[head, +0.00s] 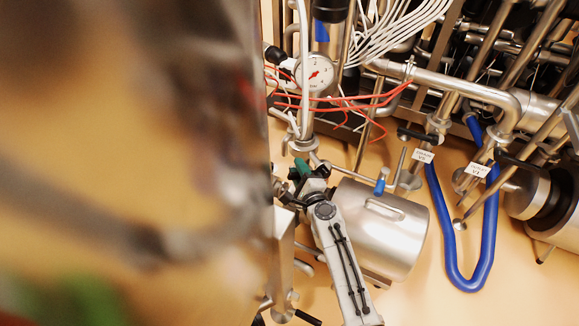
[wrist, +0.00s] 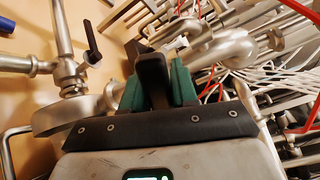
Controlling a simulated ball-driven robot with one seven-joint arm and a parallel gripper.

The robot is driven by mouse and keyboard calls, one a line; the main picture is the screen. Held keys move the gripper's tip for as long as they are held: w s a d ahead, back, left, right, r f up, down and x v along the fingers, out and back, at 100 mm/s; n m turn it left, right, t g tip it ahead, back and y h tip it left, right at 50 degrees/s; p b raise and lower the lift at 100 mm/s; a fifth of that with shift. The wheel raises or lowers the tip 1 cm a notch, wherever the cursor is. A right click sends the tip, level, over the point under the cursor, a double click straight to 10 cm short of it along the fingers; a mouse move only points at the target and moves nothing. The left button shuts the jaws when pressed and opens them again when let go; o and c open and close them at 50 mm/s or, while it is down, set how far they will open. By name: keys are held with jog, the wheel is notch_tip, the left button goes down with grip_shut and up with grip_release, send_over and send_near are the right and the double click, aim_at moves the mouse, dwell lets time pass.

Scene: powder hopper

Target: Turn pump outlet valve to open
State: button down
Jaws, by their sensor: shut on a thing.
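My gripper (head: 303,172) is left of the steel cylinder in the head view, its green fingertips up against the pipework. In the wrist view, the green fingers of my gripper (wrist: 157,85) are closed on either side of a black lever handle (wrist: 152,72). A small white tag (wrist: 177,46) is just beyond that handle; its writing is too small to read there. The valve body under the handle is mostly hidden by the fingers, so I cannot tell its exact angle. In the head view the held handle is hidden by my gripper.
A steel cylinder (head: 385,232) stands right beside my arm. A blue hose (head: 443,232) loops on the right below tagged valves. A pressure gauge (head: 315,72) and red wires (head: 345,103) are above. Another black lever (wrist: 91,40) shows in the wrist view. A blurred object covers the head view's left.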

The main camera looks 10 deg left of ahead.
jog(key=w+d+r+m+g+y+p, duration=0.1)
jog(key=w+d+r+m+p, duration=0.3)
jog(key=m, duration=0.9)
jog(key=d+r+g+p, duration=0.1)
jog(key=d+p, duration=0.2)
jog(key=shift+w+d+r+y, duration=0.2)
jog(key=shift+w+d+y, duration=0.1)
jog(key=shift+w, duration=0.1)
jog(key=shift+w+d+r+m, duration=0.15)
jog(key=shift+d+m, duration=0.05)
jog(key=shift+m, duration=0.1)
jog(key=c, duration=1.2)
grip_release()
jog(key=shift+c, duration=0.2)
jog(key=shift+o, duration=1.4)
jog(key=shift+w+d, duration=0.2)
